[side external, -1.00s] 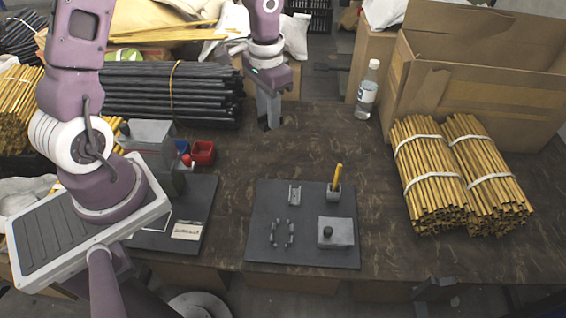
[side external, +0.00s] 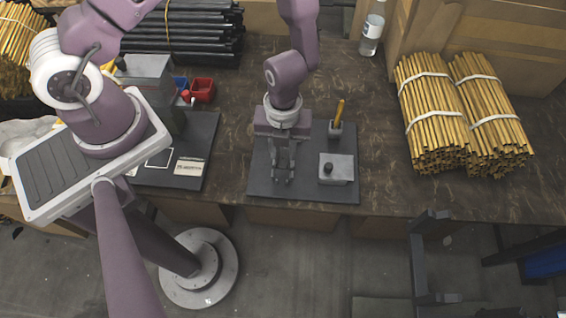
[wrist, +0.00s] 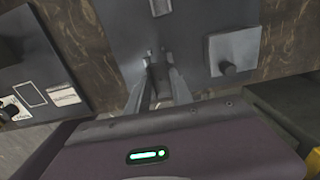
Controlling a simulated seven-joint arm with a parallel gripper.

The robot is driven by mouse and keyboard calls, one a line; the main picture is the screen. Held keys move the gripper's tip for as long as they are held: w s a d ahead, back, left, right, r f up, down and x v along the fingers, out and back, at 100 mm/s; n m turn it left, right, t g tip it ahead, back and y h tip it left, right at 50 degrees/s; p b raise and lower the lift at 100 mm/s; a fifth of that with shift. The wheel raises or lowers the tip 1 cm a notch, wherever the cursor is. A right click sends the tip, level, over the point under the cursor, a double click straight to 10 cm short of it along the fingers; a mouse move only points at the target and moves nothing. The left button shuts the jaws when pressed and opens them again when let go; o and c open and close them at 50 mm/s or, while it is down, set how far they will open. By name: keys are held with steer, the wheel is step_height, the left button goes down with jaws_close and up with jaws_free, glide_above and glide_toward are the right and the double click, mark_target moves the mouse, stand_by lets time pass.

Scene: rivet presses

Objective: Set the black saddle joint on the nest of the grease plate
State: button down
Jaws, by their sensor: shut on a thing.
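My gripper (side external: 283,176) is low over the near left part of the dark grease plate (side external: 310,192). In the wrist view my gripper (wrist: 158,80) is shut on a small dark piece, the black saddle joint (wrist: 157,71), which sits between the fingertips. Small upright posts (wrist: 150,53) of the nest stand around the fingertips. I cannot tell whether the joint touches the nest or is just above it. A grey channel-shaped piece (wrist: 160,7) lies farther back on the plate, hidden by my gripper in the side view.
A grey block with a black knob (side external: 337,169) stands close right of my gripper. Behind it is a small pot (side external: 335,130) holding a yellow stick. A second plate with a press (side external: 150,80) is at left. Bundled yellow tubes (side external: 435,115) lie at right.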

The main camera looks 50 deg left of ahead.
mark_target(283, 157)
step_height(283, 157, down, 5)
steer(key=shift+f, duration=0.15)
